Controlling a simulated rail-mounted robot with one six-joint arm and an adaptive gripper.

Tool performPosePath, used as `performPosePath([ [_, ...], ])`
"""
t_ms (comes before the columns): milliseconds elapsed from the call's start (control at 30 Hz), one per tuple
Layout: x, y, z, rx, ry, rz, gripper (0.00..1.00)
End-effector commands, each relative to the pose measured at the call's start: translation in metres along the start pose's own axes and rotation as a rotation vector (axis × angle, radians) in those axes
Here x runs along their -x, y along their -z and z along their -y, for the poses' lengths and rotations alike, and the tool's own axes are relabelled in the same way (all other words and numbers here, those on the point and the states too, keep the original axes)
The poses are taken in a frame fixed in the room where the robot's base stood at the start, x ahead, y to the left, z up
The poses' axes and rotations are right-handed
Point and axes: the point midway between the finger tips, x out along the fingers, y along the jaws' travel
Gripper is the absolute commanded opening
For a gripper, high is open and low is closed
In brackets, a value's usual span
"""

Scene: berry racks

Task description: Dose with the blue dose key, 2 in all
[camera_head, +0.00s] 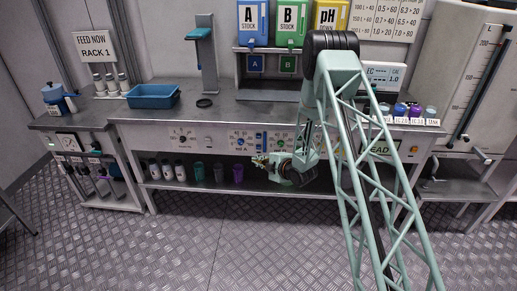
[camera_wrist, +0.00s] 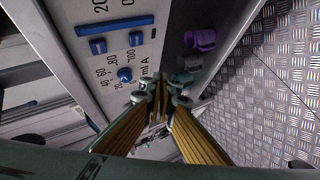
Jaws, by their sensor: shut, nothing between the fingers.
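My gripper (camera_head: 260,160) is in front of the lower edge of the bench's control panel (camera_head: 222,137), left of the green dose section. It is shut and empty; its fingers meet near the middle of the wrist view (camera_wrist: 163,92). The blue section (camera_head: 262,141) of the panel is just above it. In the wrist view, that section shows a blue dial knob (camera_wrist: 125,74), two square blue keys (camera_wrist: 98,46) (camera_wrist: 136,39) and a long blue bar (camera_wrist: 115,25), with "ml A" printed beside the dial. I cannot tell which one is the dose key. The fingertips look apart from them all.
Blue A (camera_head: 253,22), green B (camera_head: 291,22) and pH down containers stand above the bench. A blue tray (camera_head: 153,96) is at left on the bench. Several bottles, including a purple one (camera_wrist: 200,39), stand on the low shelf beneath the panel. The floor in front is clear.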

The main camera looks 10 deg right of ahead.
Motion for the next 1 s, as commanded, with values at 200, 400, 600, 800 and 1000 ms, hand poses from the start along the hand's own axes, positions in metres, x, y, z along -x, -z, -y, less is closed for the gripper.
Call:
performPosePath([
  [200, -0.013, -0.009, -0.011, 0.002, -0.001, 0.0, 0.0],
  [400, -0.026, -0.019, -0.02, 0.002, -0.001, 0.0, 0.0],
  [600, -0.038, -0.027, -0.026, 0.001, -0.001, -0.001, 0.0],
  [800, -0.045, -0.033, -0.032, 0.001, 0.0, 0.0, 0.0],
  [1000, -0.048, -0.035, -0.035, 0.0, 0.0, 0.0, 0.0],
])
